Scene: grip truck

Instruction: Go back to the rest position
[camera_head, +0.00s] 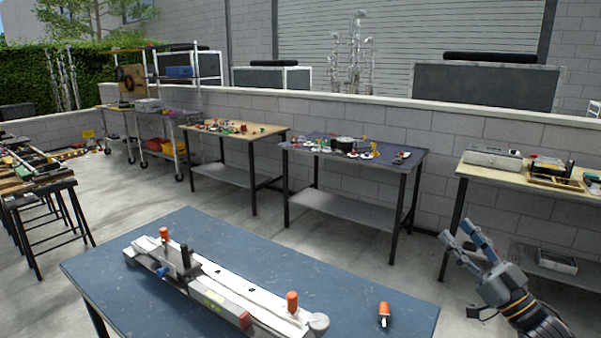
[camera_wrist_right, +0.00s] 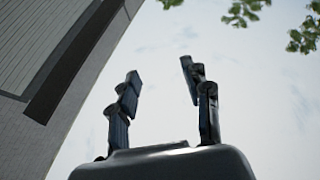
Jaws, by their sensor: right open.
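My right gripper (camera_head: 463,238) is at the right of the head view, beyond the right edge of the blue table. It is raised, open and empty, and points up and to the left. In the right wrist view its two fingers (camera_wrist_right: 161,85) stand apart against the sky, with nothing between them. My left gripper is not in view.
A blue table (camera_head: 350,285) stands in front, bearing a long grey and white fixture (camera_head: 215,285) with orange-handled parts. A small orange-handled piece (camera_head: 384,314) stands at its right. Several benches with small items line the wall. Concrete floor is free between.

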